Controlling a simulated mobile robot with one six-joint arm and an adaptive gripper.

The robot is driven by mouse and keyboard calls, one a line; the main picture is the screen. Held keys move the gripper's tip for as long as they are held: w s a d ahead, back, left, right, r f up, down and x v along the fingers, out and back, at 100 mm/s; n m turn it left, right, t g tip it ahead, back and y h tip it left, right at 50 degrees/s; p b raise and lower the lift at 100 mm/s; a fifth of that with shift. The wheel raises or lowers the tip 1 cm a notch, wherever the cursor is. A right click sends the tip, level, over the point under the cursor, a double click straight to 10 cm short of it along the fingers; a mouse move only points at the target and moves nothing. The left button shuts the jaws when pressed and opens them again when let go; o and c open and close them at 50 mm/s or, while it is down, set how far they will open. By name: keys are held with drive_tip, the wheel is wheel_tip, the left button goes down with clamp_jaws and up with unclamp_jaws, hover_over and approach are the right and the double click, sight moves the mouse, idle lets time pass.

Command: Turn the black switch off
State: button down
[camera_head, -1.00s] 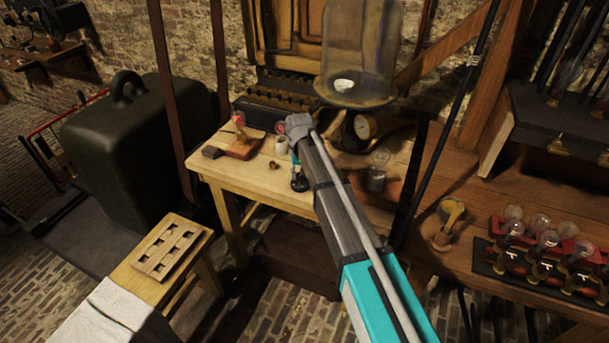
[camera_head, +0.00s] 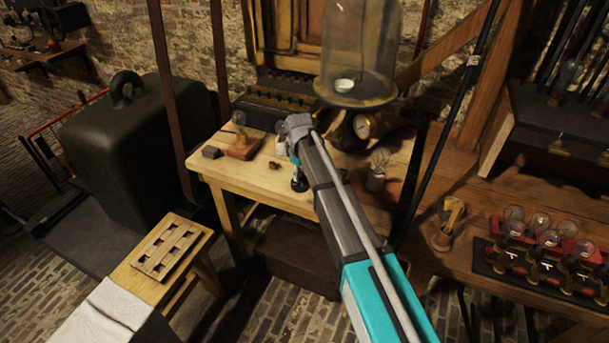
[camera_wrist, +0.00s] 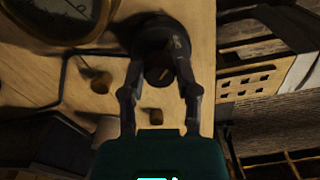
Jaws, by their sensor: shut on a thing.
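The black switch (camera_wrist: 160,38) is a dark round piece on the wooden table, seen in the wrist view between my fingertips. A small dark knob with a pale mark shows at its near side. My gripper (camera_wrist: 160,72) has a finger on each side of this knob and is shut on it. The switch cannot be told apart from the fingers there. A clear bulb on a red-brown base (camera_head: 242,150) stands left of my gripper and looks unlit.
A glass bell jar (camera_head: 358,45) with a brass gauge (camera_head: 364,125) stands behind my arm. A bulb (camera_head: 379,160) stands right of it. Small brown pieces (camera_wrist: 100,82) lie near my fingers in the wrist view. Bare tabletop (camera_head: 245,178) shows at the front left.

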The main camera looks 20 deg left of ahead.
drive_tip(key=shift+s, duration=0.15)
drive_tip(key=shift+c, duration=1.8)
unclamp_jaws()
drive_tip(key=shift+r, duration=0.15)
